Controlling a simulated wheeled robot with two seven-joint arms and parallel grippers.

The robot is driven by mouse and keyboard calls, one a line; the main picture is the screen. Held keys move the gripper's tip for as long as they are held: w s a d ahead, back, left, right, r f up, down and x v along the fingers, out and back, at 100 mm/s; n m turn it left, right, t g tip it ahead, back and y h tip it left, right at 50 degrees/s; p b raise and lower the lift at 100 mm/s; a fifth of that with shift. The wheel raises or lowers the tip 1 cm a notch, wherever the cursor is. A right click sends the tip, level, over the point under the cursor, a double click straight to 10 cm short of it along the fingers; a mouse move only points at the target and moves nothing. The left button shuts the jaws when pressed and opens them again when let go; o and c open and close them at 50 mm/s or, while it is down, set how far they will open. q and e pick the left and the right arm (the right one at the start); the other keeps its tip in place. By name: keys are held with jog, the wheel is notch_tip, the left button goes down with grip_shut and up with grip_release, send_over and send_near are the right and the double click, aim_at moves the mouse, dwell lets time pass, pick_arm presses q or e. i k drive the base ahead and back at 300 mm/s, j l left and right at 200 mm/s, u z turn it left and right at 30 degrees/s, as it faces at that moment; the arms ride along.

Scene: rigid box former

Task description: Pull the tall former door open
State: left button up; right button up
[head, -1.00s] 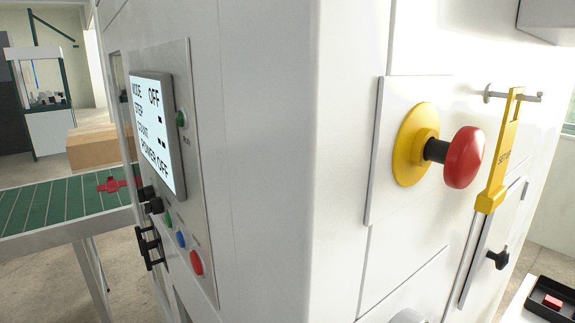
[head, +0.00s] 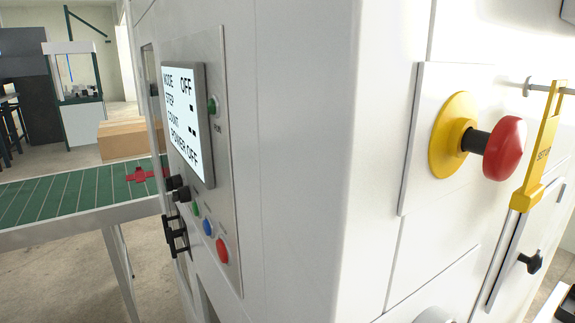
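The white box former (head: 290,150) fills the middle of the head view, very close, with its corner edge facing me. On its left face is a control panel with a screen (head: 188,125) reading power off. A black handle (head: 174,236) sits at the left edge of that panel; I cannot tell whether it belongs to the tall door. On the right face are a red mushroom button (head: 504,148) on a yellow base and a black knob (head: 532,262). The tall door cannot be clearly made out.
Open floor (head: 60,280) shows below the conveyor.

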aim_at(146, 32)
jog(key=i+j+z, duration=0.15)
jog(key=j, duration=0.3)
jog(key=j+z, duration=0.1)
jog(key=j, duration=0.4)
jog(key=i+j+z, duration=0.1)
jog(key=i+j, duration=0.15)
